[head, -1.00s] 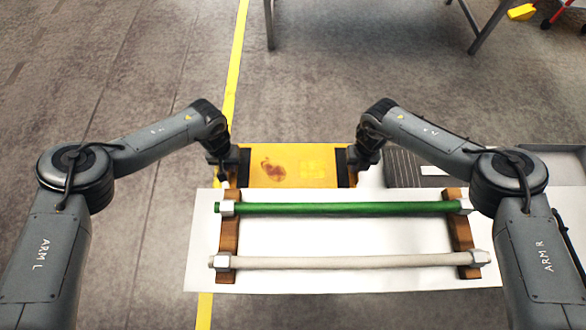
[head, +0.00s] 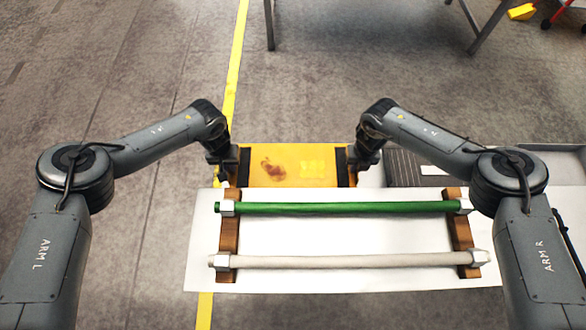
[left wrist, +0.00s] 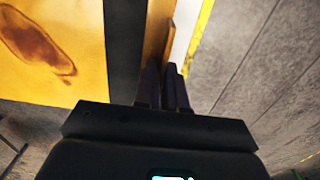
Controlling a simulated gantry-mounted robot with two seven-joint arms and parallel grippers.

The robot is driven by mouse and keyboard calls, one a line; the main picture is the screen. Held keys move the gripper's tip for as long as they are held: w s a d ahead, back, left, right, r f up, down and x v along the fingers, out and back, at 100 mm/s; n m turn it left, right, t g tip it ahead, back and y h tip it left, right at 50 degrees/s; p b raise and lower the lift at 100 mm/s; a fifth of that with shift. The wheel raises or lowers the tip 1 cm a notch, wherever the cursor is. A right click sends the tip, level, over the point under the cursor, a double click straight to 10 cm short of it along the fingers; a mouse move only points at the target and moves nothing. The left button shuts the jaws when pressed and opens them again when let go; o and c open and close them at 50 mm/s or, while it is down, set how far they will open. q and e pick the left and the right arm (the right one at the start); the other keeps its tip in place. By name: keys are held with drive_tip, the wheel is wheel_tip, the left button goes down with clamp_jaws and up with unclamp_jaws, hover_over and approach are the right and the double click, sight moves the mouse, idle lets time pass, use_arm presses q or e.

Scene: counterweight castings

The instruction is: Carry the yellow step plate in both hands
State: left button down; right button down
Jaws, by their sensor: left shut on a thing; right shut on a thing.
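The yellow step plate (head: 297,168) lies between my two grippers in the head view, just beyond the white table. It has black bands at both ends and a brown stain. My left gripper (head: 230,172) is shut on its left end, and my right gripper (head: 357,170) is shut on its right end. In the left wrist view, the plate's yellow face with the stain (left wrist: 50,50) fills the left side. The left fingers (left wrist: 162,88) close at its edge beside the black band. The right fingertips are partly hidden by the wrist in the head view.
A white table (head: 340,232) carries a green bar (head: 340,208) and a pale bar (head: 345,262) on wooden blocks, close in front of the plate. A grey ribbed surface (head: 403,168) is at right. Metal table legs (head: 490,25) stand at the far side. The left floor is open.

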use_arm(q)
drive_tip(key=shift+r, duration=0.1)
use_arm(e)
drive_tip(key=shift+r, duration=0.15)
